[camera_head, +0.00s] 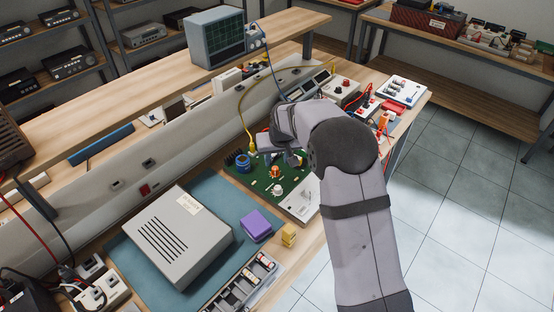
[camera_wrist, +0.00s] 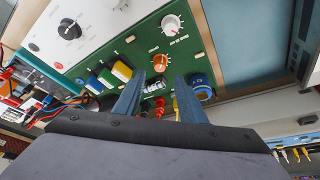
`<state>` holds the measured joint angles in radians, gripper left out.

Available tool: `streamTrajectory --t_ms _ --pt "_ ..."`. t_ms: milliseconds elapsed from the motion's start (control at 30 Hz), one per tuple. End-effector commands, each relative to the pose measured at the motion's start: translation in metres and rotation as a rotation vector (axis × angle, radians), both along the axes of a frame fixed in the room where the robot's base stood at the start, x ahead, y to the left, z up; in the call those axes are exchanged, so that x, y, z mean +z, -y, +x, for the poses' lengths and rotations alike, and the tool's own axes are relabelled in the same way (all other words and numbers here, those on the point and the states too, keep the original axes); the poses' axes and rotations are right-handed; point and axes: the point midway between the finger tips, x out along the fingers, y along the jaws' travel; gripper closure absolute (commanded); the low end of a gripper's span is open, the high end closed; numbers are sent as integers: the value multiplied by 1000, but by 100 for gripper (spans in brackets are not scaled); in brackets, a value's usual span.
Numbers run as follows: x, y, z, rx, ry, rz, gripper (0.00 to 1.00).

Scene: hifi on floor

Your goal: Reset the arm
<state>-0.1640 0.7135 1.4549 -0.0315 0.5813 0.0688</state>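My gripper (camera_wrist: 159,84) shows in the wrist view as two blue-grey fingers standing apart, with no object visibly clamped between them. They point at a green circuit board (camera_wrist: 194,45) with knobs and coloured parts. A small clear component and red parts show in the gap, apparently on the board. In the head view my gripper (camera_head: 274,144) is over the far part of the green board (camera_head: 262,186), with my arm reaching in from the lower right. The arm covers part of the board, and the fingertips are hard to make out there.
A parts tray (camera_head: 240,287) lies in front. Yellow and red cables cross the bench near my gripper.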

Motion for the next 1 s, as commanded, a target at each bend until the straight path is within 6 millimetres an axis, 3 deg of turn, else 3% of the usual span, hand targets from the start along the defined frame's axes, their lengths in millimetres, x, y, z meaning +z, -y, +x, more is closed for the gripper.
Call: streamTrajectory --t_ms 267,467,667,1000 --pt "0 1 -1 -1 -2 -1 63" --pt "10 15 -29 -14 -36 -6 63" --pt "24 44 -105 -43 -125 -17 63" --pt "26 83 -275 -95 -303 -26 63"
